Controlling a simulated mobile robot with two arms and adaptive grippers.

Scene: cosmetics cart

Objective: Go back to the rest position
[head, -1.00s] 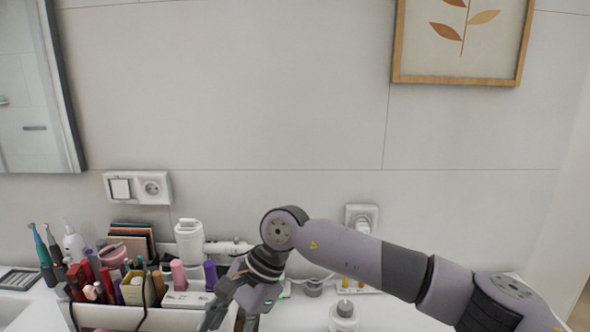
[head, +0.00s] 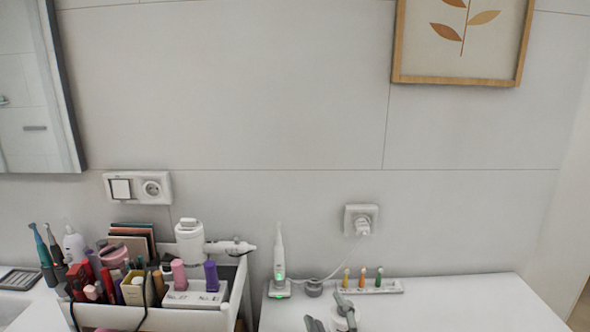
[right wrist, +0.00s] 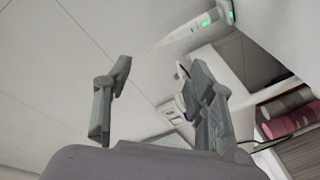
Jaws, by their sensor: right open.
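My right gripper (head: 329,317) shows only by its grey fingers at the bottom edge of the head view, in front of a mostly hidden white jar. In the right wrist view the gripper (right wrist: 153,78) has its two fingers spread apart, with nothing between them. It is open and empty. My left gripper is in neither view.
A white cosmetics cart (head: 238,292) packed with tubes and bottles stands at the left. On the white counter (head: 450,300) are a lit toothbrush on its charger (head: 279,262) and a small rack (head: 385,286) of brush heads. The counter's right part is clear.

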